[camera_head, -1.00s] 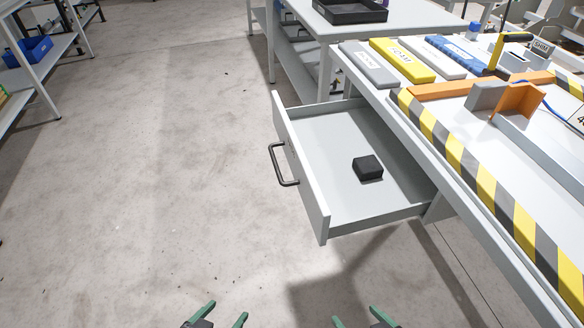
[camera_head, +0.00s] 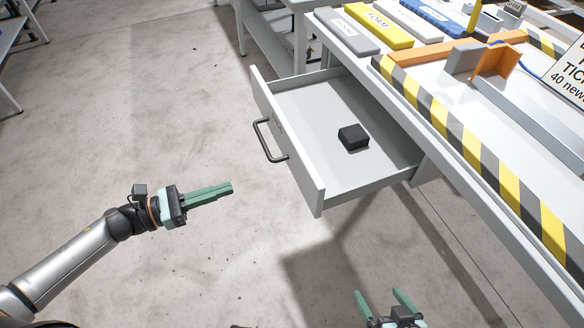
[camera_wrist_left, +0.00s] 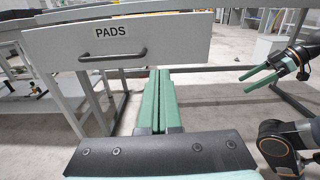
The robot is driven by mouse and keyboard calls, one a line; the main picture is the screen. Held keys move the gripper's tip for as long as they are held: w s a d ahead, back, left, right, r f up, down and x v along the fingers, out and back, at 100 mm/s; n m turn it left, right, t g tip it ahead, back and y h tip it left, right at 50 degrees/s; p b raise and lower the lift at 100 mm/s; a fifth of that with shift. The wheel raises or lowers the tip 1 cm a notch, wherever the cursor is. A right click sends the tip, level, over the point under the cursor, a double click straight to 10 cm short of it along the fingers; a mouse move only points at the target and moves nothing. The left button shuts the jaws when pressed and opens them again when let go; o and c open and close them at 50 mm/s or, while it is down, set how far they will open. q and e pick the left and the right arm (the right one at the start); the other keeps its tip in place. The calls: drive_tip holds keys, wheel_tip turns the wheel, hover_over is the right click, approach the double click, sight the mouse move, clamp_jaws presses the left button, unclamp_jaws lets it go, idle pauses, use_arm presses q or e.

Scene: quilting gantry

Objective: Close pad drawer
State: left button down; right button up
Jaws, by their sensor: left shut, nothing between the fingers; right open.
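The pad drawer (camera_head: 345,150) is pulled out from the workbench, with a dark bar handle (camera_head: 268,140) on its front. A black block (camera_head: 353,137) lies inside it. In the left wrist view the drawer front (camera_wrist_left: 180,40) carries a "PADS" label (camera_wrist_left: 111,30). My left gripper (camera_head: 230,188) is shut and empty, left of and apart from the drawer front, pointing right; its green fingers (camera_wrist_left: 158,85) also show in the left wrist view. My right gripper (camera_head: 382,294) is open and empty below the drawer in the head view; it also shows at the right of the left wrist view (camera_wrist_left: 262,80).
The workbench (camera_head: 440,185) with a yellow-black striped edge (camera_head: 470,150) stands at right. Grey, yellow "FOAM" (camera_head: 378,26) and blue pads lie on it, near an orange bracket (camera_head: 494,62). Another table (camera_head: 270,35) stands behind. The floor (camera_head: 130,110) left of the drawer is clear.

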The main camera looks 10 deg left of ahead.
sight(295, 168)
use_arm(q)
drive_tip(key=x, duration=1.4)
drive_tip(key=shift+s+p, duration=0.15)
drive_tip(key=shift+p, duration=0.2)
drive_tip(key=shift+d, duration=0.1)
